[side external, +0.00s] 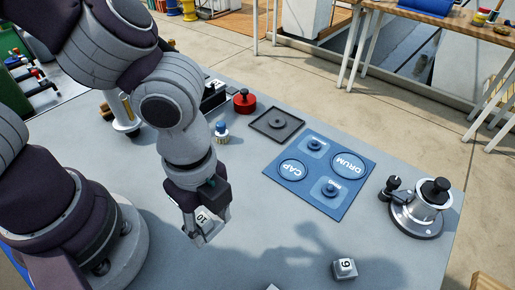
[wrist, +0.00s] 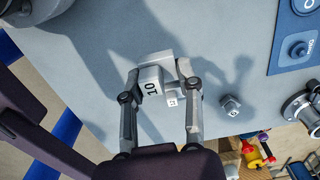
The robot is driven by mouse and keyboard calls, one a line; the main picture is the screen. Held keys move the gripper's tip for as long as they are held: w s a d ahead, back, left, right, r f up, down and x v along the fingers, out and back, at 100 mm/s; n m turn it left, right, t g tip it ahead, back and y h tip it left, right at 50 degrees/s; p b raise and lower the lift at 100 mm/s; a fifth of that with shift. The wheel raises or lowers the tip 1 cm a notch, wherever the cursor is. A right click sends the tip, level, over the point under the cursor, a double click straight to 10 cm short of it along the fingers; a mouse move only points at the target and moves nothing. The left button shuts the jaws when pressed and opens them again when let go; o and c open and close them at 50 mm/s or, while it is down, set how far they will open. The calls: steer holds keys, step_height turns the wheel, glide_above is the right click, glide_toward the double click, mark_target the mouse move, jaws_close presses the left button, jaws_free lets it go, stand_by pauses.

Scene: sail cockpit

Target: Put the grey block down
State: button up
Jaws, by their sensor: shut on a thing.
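The grey block marked 10 (side external: 203,216) is between the fingers of my gripper (side external: 201,230), which is shut on it. In the wrist view the block (wrist: 151,86) shows its number between the two fingertips of my gripper (wrist: 158,78). It looks held above the grey table, as it appears much larger than the loose blocks there. How high it is, I cannot tell exactly. The block's far side and underside are hidden.
A numbered block (side external: 344,268) sits on the table (side external: 270,225) near the front. A blue mat (side external: 315,205), a dark tray (side external: 276,124), a red knobbed piece (side external: 244,102) and a metal winch (side external: 418,212) stand right and behind.

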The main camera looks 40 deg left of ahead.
steer(key=a+f, duration=0.1)
steer(key=a, duration=0.1)
steer(key=s+a+f, duration=0.1)
steer(key=a+f, duration=0.1)
steer(key=shift+s+f, duration=0.1)
steer(key=shift+f, duration=0.15)
glide_above(291, 234)
steer(key=shift+s+a+f, duration=0.15)
steer(key=shift+f, duration=0.25)
steer(key=shift+s+a+f, duration=0.1)
steer(key=shift+f, duration=0.3)
steer(key=shift+w+d+f, duration=0.15)
steer(key=shift+f, duration=0.75)
steer(key=shift+w+d+f, duration=0.1)
steer(key=shift+f, duration=0.8)
steer(key=o, duration=1)
steer(key=shift+f, duration=0.1)
steer(key=shift+o, duration=0.2)
